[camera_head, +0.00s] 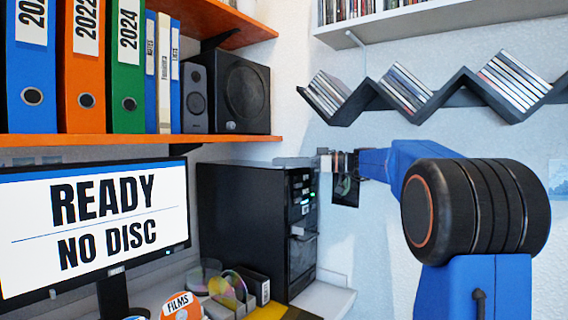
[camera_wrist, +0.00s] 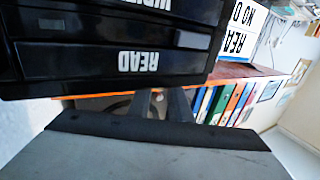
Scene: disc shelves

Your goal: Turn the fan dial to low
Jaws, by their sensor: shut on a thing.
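The black disc tower (camera_head: 240,210) stands on the desk, with small green lights on its narrow front panel. My gripper (camera_head: 327,163) is at the top of that front, reaching in from the right. In the wrist view my gripper's two grey fingers (camera_wrist: 162,104) are close together beside the tower's black drive fronts (camera_wrist: 110,60), one marked READ upside down. The gripper is shut on what seems to be the fan dial. The dial is hidden by the fingers, so its setting cannot be read.
A monitor (camera_head: 95,230) reading READY, NO DISC stands left of the tower. An orange shelf (camera_head: 150,140) with binders and speakers hangs above. A dark zigzag disc rack (camera_head: 440,100) is on the wall above my arm. Loose discs (camera_head: 182,308) lie on the desk.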

